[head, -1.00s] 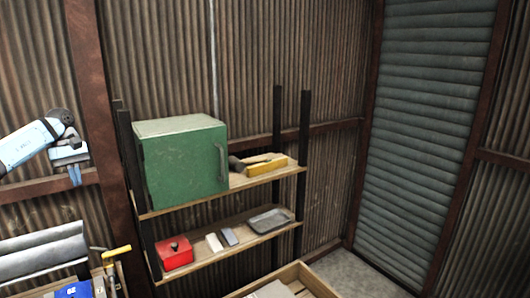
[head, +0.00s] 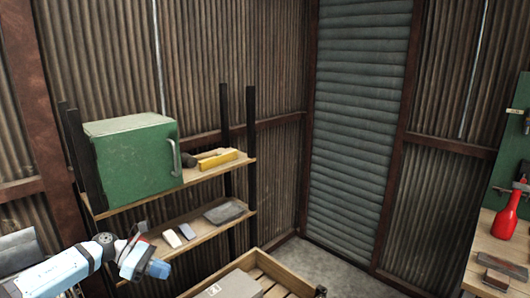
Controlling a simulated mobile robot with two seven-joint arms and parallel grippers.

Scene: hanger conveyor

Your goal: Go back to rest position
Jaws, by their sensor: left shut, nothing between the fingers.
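My left arm comes in from the lower left, white and light blue. My left gripper (head: 157,269) is at its end, low in the picture in front of the shelf unit. Its blue fingers are together with nothing seen between them. It appears apart from the shelf and hides part of the lower board's left end. My right gripper is not in view.
A shelf unit (head: 217,232) holds a green cabinet (head: 135,160), a yellow-handled tool (head: 219,160), small blocks and a grey tray (head: 223,212). A wooden crate (head: 280,268) stands low centre. Bare floor shows near the shutter (head: 358,130).

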